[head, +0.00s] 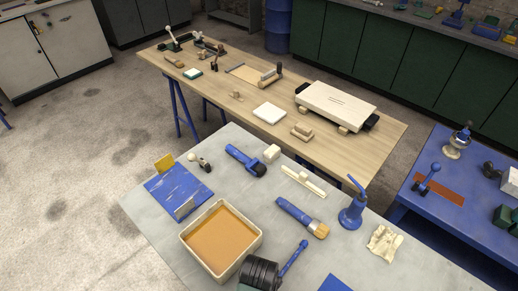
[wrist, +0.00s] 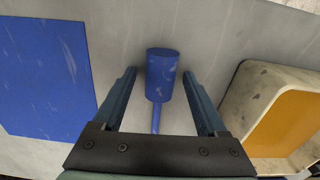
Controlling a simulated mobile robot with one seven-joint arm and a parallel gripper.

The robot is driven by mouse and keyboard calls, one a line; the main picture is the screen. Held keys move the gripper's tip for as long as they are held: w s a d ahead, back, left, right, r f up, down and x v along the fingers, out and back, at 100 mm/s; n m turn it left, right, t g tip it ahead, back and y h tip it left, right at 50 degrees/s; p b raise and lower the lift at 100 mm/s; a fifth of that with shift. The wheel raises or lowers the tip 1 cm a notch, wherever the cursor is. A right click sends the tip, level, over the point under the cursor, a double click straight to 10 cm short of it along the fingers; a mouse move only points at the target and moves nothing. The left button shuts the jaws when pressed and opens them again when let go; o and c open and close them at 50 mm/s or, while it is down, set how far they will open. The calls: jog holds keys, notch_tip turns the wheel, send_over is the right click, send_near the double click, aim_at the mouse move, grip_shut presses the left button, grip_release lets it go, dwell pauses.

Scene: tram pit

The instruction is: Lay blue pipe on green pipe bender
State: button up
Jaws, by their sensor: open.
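A blue piece (wrist: 162,70) with a thick cylindrical end and a thin stem lies on the grey table. In the head view it is the blue rod with a knobbed end (head: 293,257). I cannot tell for sure that it is the blue pipe. My gripper (wrist: 159,74) is open around it, one finger on each side, with gaps to both. In the head view my dark gripper (head: 260,273) is at the bottom, hiding part of the table.
A tray of orange liquid (head: 186,241) stands left of my gripper; a blue plate (head: 335,285) lies right. A blue-handled brush (head: 296,212), blue oil can (head: 352,207) and cloth (head: 384,243) are nearby. The wooden table (head: 225,93) beyond holds a white block (head: 336,104).

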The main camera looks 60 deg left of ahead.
grip_shut()
dwell(0.3)
